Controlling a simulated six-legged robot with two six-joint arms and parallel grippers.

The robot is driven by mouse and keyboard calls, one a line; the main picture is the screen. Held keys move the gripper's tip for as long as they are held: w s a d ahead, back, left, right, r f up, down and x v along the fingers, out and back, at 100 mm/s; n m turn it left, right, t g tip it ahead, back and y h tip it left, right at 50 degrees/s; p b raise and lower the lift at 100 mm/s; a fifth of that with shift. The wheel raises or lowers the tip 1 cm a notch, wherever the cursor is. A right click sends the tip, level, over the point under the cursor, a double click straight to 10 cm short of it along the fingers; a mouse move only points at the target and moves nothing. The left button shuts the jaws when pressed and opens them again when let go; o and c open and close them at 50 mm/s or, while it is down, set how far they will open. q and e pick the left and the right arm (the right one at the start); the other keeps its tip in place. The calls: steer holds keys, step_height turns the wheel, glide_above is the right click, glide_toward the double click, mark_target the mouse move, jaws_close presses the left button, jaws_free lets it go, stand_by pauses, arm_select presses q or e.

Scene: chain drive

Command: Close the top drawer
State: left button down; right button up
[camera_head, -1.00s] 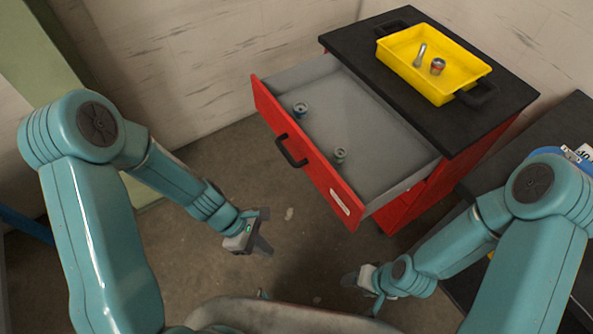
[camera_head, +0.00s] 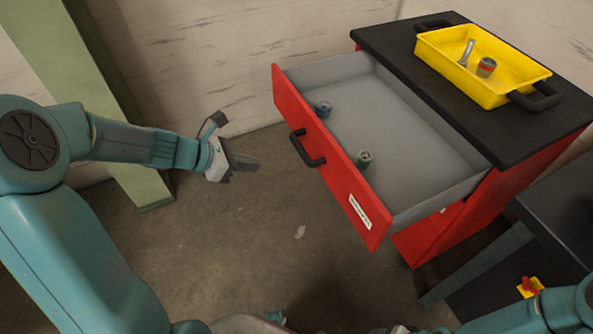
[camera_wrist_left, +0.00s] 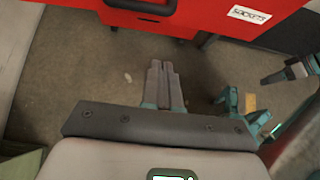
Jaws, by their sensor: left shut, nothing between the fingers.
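The red cabinet's top drawer (camera_head: 335,165) is pulled far out, showing its grey inside. Its front has a black handle (camera_head: 307,149) and a white label. In the left wrist view the red drawer front (camera_wrist_left: 200,12) crosses the top, with the handle (camera_wrist_left: 140,7) and a label reading "SOCKETS". My left gripper (camera_head: 250,163) is shut and empty, left of the drawer front and apart from it. Its closed fingers (camera_wrist_left: 163,70) point toward the drawer below the handle in the wrist view. My right gripper is mostly cut off at the head view's bottom edge; its jaws are unclear.
A yellow tray (camera_head: 455,75) with black handles sits on the cabinet's black top, holding two small items. A green post (camera_head: 95,90) stands at left. The floor before the drawer is clear.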

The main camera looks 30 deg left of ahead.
arm_select(q)
steer(key=w+d+r+b+x, duration=0.1)
steer(key=r+b+x, duration=0.1)
steer(key=x, duration=1)
steer(key=shift+w+f, duration=0.25)
steer(key=shift+w, duration=0.2)
steer(key=shift+d, duration=0.2)
